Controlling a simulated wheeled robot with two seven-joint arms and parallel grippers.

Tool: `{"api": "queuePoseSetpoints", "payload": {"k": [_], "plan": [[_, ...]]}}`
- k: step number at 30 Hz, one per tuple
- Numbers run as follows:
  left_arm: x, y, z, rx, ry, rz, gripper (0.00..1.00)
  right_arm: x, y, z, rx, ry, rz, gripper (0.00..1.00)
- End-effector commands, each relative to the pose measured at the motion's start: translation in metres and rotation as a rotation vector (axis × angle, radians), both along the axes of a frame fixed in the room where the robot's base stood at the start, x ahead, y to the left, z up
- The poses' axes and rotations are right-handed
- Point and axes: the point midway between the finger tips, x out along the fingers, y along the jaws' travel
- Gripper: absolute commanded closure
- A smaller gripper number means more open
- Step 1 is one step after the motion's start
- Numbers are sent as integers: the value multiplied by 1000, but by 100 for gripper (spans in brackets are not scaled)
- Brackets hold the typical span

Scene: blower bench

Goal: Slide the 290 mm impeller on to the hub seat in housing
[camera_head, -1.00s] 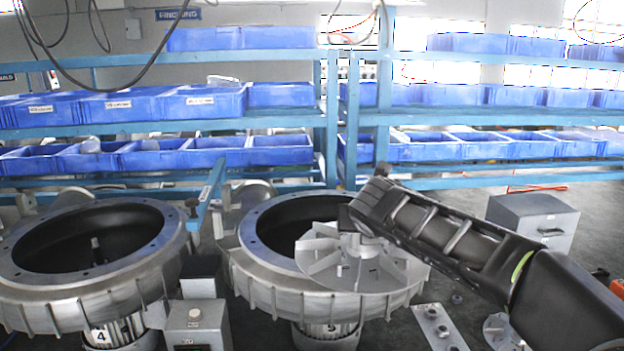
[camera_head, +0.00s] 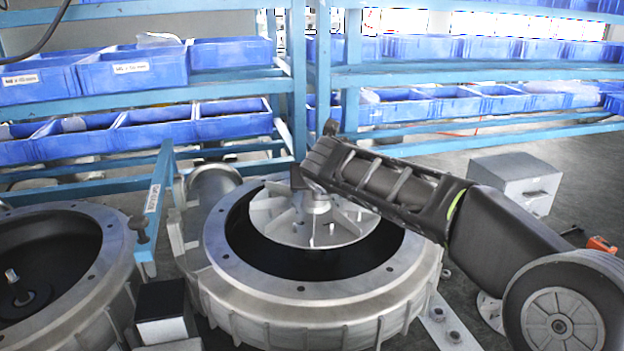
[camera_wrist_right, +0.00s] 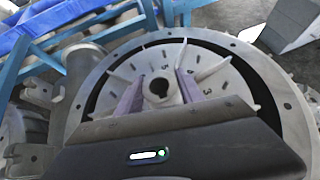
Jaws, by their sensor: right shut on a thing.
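The grey bladed impeller (camera_head: 280,222) is over the open mouth of the right-hand round housing (camera_head: 235,262) in the head view. My right gripper (camera_head: 308,190) is shut on its raised centre hub from above. In the right wrist view the impeller (camera_wrist_right: 128,72) sits inside the ring of the housing (camera_wrist_right: 250,72), with a dark gap around it. The two fingers (camera_wrist_right: 160,90) straddle the bored hub (camera_wrist_right: 157,88). The hub seat is hidden under the impeller, so I cannot tell whether they touch. My left gripper is not in view.
A second open housing (camera_head: 100,245) stands at the left, with a short shaft (camera_head: 14,280) inside. A blue post (camera_head: 158,205) rises between the housings. Blue racks with bins (camera_head: 150,125) stand behind. A grey box (camera_head: 515,180) is at the right.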

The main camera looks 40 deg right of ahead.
Motion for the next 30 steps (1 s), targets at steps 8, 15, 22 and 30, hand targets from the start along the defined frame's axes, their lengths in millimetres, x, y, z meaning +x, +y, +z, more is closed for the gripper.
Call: {"api": "queuePoseSetpoints", "payload": {"k": [8,15,22,30], "plan": [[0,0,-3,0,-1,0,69,-1,1,0,-1,-8,-6,100],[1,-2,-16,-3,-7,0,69,-1,1,-17,-2,-7,-4,100],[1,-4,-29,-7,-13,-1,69,-1,1,-36,-2,-7,-4,100],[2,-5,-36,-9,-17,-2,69,-1,1,-46,-1,-8,-4,100]]}}
